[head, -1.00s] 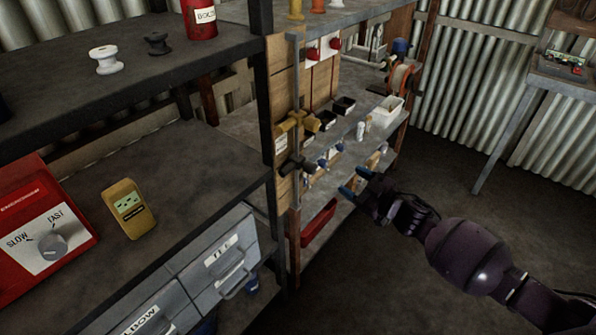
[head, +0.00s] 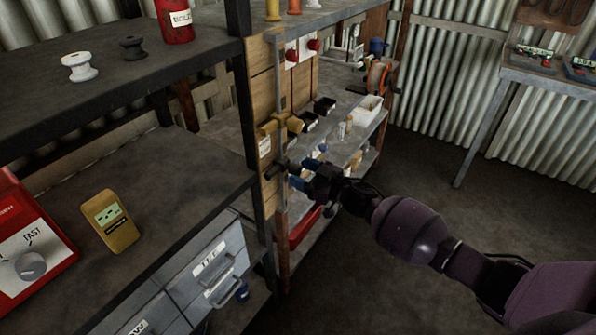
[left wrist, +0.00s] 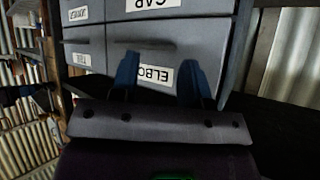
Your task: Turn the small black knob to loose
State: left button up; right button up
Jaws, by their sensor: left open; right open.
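The small black knob (head: 279,168) is on a dark fitting on the vertical metal bar at the shelf's near corner, below a brass-coloured fitting (head: 280,124). Any marking on it is too small to read. My right gripper (head: 303,174) is open just right of the knob, its blue fingertips pointing left at it. A small gap seems to remain; contact cannot be told. My left gripper (left wrist: 160,75) is open and empty in the left wrist view, in front of grey labelled drawers. It is out of the head view.
Small bins (head: 325,106) stand on the shelf behind my right gripper. The floor at right is clear.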

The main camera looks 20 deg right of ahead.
jog(key=shift+x, duration=0.95)
pick_arm(q)
jog(key=shift+w+r, duration=0.2)
jog(key=shift+w, duration=0.25)
pick_arm(e)
jog(key=c, duration=0.9)
pick_arm(q)
jog(key=shift+s+f, duration=0.25)
jog(key=shift+s, duration=0.2)
